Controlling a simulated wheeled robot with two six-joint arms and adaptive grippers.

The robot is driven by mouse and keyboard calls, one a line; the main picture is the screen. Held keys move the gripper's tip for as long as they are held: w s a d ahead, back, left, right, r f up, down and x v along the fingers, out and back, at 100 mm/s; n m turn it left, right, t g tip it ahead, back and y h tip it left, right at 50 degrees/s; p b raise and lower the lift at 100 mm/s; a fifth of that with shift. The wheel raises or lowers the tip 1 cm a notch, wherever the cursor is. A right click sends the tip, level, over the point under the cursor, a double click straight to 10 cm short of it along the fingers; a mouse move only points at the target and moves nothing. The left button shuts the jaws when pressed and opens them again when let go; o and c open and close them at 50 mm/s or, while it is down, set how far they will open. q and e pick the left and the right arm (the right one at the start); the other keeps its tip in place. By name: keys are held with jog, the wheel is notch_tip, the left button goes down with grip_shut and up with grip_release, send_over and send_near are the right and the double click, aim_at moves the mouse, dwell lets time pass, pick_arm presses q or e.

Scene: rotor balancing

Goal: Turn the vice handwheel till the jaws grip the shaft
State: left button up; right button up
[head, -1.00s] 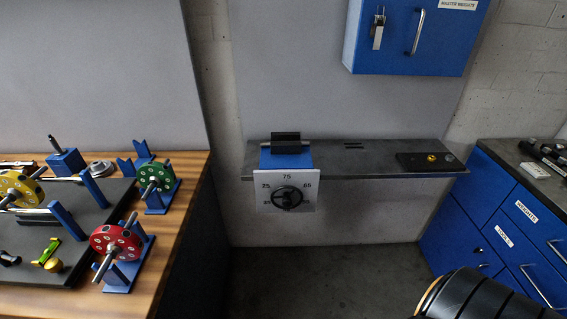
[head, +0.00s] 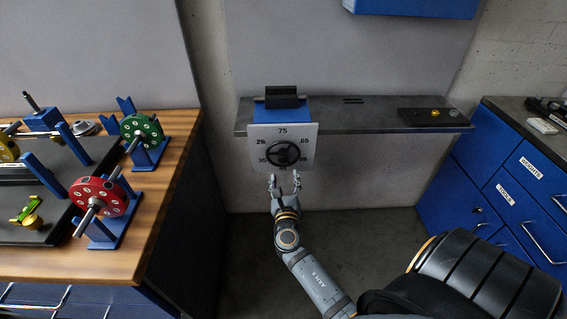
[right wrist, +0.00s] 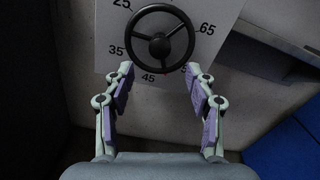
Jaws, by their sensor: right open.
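The blue vice (head: 292,111) sits on the grey wall shelf, with dark jaws (head: 281,97) on top. A shaft appears to lie at the jaws; whether they touch it I cannot tell. A white numbered dial plate (head: 306,137) hangs on its front, with the black three-spoke handwheel (head: 283,154) at its middle. My right gripper (head: 285,176) is open and empty just below the handwheel. In the right wrist view the handwheel (right wrist: 159,46) is ahead, beyond the open fingertips (right wrist: 159,68), which stand apart to either side of its lower part. My left gripper is out of view.
The shelf (head: 365,118) carries a dark tray (head: 432,117) at right. A wooden bench (head: 165,185) at left holds a red rotor (head: 99,197) and a green rotor (head: 142,131) on blue stands. Blue drawers (head: 510,185) stand at right. The floor below the vice is clear.

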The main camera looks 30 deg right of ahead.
aim_at(284, 160)
jog(key=x, duration=0.8)
jog(key=shift+w+d+f, duration=0.1)
jog(key=shift+d, duration=0.05)
jog(key=c, duration=1.2)
